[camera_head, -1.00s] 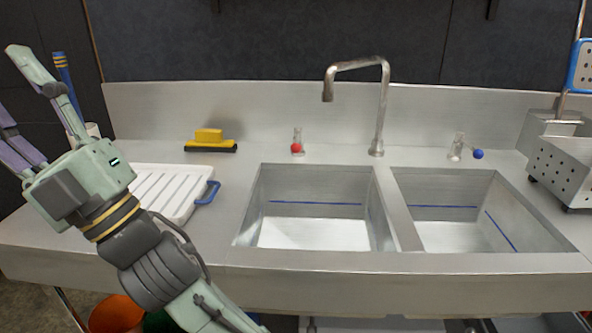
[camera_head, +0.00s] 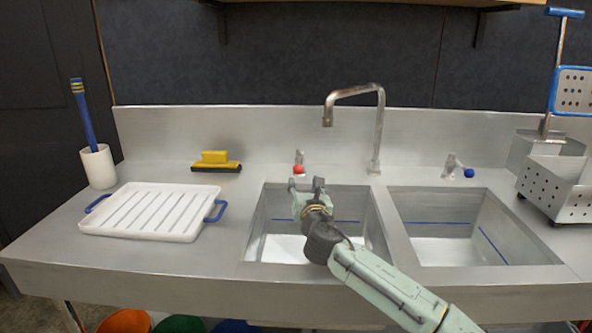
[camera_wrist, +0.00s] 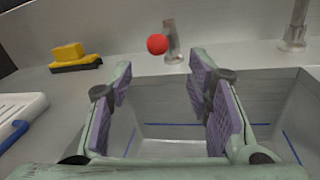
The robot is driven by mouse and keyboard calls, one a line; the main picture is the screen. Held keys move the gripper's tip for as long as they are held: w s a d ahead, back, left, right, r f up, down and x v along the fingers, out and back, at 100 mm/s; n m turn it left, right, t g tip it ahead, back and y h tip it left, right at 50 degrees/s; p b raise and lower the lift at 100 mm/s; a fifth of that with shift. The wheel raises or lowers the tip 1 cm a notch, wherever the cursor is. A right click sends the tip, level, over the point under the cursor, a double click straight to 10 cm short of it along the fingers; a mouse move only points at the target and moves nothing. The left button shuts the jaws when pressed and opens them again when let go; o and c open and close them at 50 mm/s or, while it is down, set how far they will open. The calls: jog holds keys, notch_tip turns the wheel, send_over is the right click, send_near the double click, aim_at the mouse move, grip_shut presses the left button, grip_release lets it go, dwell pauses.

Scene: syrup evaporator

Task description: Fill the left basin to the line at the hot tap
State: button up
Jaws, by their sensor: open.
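The left basin (camera_head: 275,247) has a blue line (camera_head: 347,222) around its inner wall, and I see no clear sign of water in it. The hot tap (camera_head: 299,166), with a red knob, stands behind this basin; it also shows in the wrist view (camera_wrist: 157,44), beyond my fingers. The spout (camera_head: 328,117) arches from between the basins, its mouth over the back of the left one. My gripper (camera_head: 306,184) is open and empty above the left basin's back part, just in front of the red knob and apart from it. My gripper and wrist hide part of the basin.
The right basin (camera_head: 450,252) has its own blue line, with a blue-knobbed tap (camera_head: 468,173) behind it. A perforated metal basket (camera_head: 548,189) stands right.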

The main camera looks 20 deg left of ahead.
aim_at(299, 172)
jog(key=p+x, duration=0.2)
jog(key=x, duration=0.8)
jog(key=shift+a+p, duration=0.15)
jog(key=shift+p, duration=0.15)
grip_shut()
dwell(0.4)
